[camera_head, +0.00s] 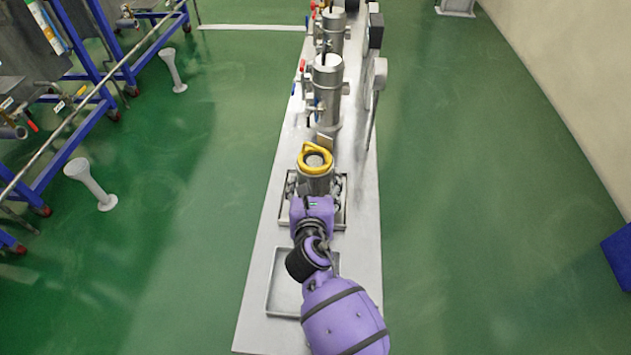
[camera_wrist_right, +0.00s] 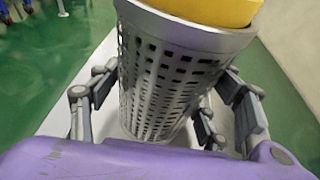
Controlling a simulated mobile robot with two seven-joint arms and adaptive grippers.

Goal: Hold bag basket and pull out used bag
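The metal bag basket (camera_wrist_right: 170,80) is a cylinder with many slots, upright in the right wrist view. In the head view the basket (camera_head: 316,184) stands over a shallow tray on the long bench. A yellow ring (camera_head: 303,154) lies around its top; a round grey thing (camera_head: 315,160) shows inside the ring. My right gripper (camera_head: 315,187) has its fingers on both sides of the basket; the fingers also show in the right wrist view (camera_wrist_right: 168,95). Whether they press on it is unclear. My left gripper is not in view.
An empty shallow tray (camera_head: 284,284) lies nearer on the narrow metal bench (camera_head: 262,322). Upright filter housings (camera_head: 327,90) with valves stand farther along it. Blue-framed racks (camera_head: 100,85) and white stands (camera_head: 90,184) are at left.

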